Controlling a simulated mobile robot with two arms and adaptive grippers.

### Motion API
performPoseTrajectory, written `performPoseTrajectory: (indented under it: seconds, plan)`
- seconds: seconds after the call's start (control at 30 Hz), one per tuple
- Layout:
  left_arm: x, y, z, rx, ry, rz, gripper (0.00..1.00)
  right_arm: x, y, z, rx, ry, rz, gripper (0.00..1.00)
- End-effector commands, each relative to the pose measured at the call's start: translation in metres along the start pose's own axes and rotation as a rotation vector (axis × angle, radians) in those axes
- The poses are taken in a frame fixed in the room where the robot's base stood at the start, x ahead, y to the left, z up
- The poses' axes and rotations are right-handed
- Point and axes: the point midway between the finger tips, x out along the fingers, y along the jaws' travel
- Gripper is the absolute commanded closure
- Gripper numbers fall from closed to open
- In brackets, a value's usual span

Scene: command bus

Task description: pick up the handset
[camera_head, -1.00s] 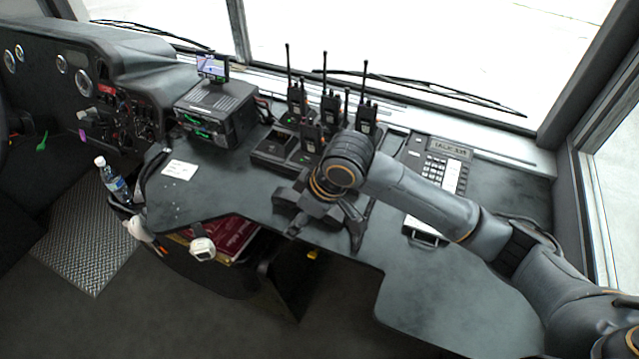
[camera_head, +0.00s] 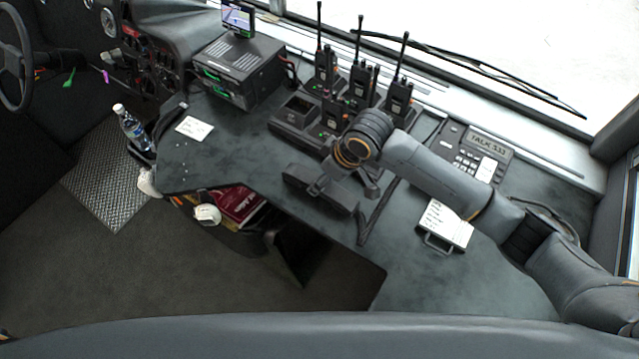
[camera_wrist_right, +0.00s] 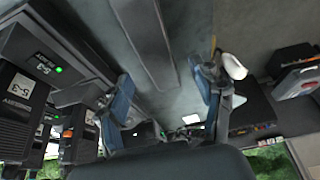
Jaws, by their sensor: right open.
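The handset, as far as I can tell, is the long dark grey piece (camera_head: 336,204) lying on the dark desk, left of the phone base. In the right wrist view it is the dark bar (camera_wrist_right: 146,45) running down from the top edge. My right gripper (camera_head: 345,187) is over the desk beside and partly above it, and covers some of it. In the right wrist view the two blue-grey fingers (camera_wrist_right: 165,92) stand apart, with nothing held between them. I cannot tell whether a finger touches the handset. My left gripper is not in view.
Upright radios (camera_head: 360,88) stand in a charger (camera_head: 291,121) just behind the gripper. The phone base (camera_head: 458,150) and a white notepad (camera_head: 446,226) are to the right. A black box (camera_head: 237,68) stands at the left back.

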Motion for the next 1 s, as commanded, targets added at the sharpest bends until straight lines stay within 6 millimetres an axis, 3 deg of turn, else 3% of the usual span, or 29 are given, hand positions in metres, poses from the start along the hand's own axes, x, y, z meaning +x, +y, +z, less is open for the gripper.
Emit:
performPoseTrajectory:
  seconds: [0.27, 0.5, 1.0]
  plan:
    - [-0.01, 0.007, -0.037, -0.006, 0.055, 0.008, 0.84, 0.026, 0.002, 0.003, 0.001, -0.003, -0.002, 0.34]
    - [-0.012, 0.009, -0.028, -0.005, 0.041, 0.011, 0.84, 0.054, 0.003, 0.004, -0.001, 0.0, 0.0, 0.34]
    - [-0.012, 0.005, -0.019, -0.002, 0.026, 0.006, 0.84, 0.056, 0.003, 0.005, -0.001, 0.0, 0.0, 0.34]
